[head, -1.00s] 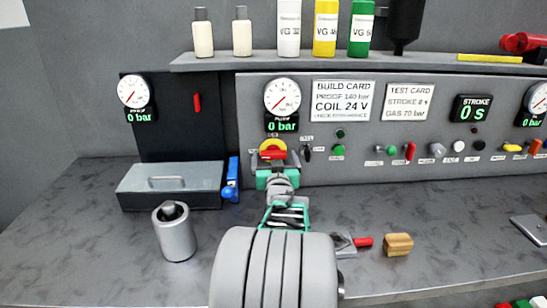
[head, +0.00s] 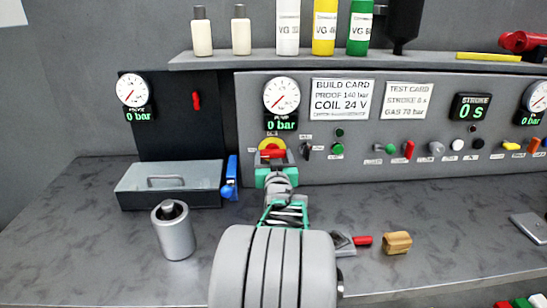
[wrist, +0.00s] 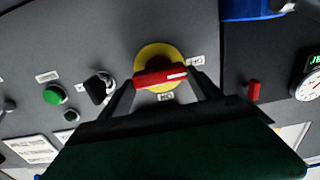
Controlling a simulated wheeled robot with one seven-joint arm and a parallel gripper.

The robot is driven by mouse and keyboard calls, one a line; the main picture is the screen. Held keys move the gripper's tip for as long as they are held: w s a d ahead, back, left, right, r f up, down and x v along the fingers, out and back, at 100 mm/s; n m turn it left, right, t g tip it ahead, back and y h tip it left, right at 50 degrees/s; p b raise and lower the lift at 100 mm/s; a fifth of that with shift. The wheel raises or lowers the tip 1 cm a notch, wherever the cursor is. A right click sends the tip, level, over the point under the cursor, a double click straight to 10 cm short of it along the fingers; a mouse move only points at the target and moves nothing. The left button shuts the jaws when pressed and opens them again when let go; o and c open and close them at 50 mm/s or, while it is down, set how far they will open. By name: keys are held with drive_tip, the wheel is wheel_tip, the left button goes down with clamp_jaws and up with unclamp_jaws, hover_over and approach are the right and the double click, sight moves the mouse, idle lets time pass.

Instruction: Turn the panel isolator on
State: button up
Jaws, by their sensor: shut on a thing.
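The panel isolator is a yellow disc (head: 271,143) with a red handle (head: 272,154), low on the grey panel under a pressure gauge. In the wrist view the yellow disc (wrist: 150,53) sits behind the red handle (wrist: 160,77), which lies nearly level, slightly tilted, with a white mark at its right end. My gripper (wrist: 164,83) is shut on the handle, one finger at each end of it. In the head view my gripper (head: 273,163) covers the lower part of the isolator. The writing around the disc is too small to read.
A black selector knob (head: 306,151) and a green button (head: 337,149) are close to the right of the isolator. A grey lidded box (head: 170,187), a blue-handled item (head: 231,178) and a metal cylinder (head: 173,233) stand to the left.

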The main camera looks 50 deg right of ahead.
drive_tip(key=shift+f+m+b, duration=0.1)
drive_tip(key=shift+m+b, duration=0.2)
drive_tip(key=shift+b, duration=0.1)
drive_tip(key=m+b, duration=0.3)
drive_tip(key=shift+s+f, duration=0.1)
drive_tip(key=shift+f, duration=0.05)
drive_tip(key=m+b, duration=0.4)
drive_tip(key=m, duration=0.2)
drive_tip(key=shift+s+d+b, duration=0.1)
drive_tip(key=shift+d+b, duration=0.05)
drive_tip(key=shift+b, duration=0.2)
drive_tip(key=m+b, duration=0.2)
drive_tip(key=m, duration=0.2)
drive_tip(key=shift+b, duration=0.35)
drive_tip(key=shift+m+b, duration=0.85)
drive_tip(key=shift+m, duration=1.25)
drive_tip(key=o, duration=1.4)
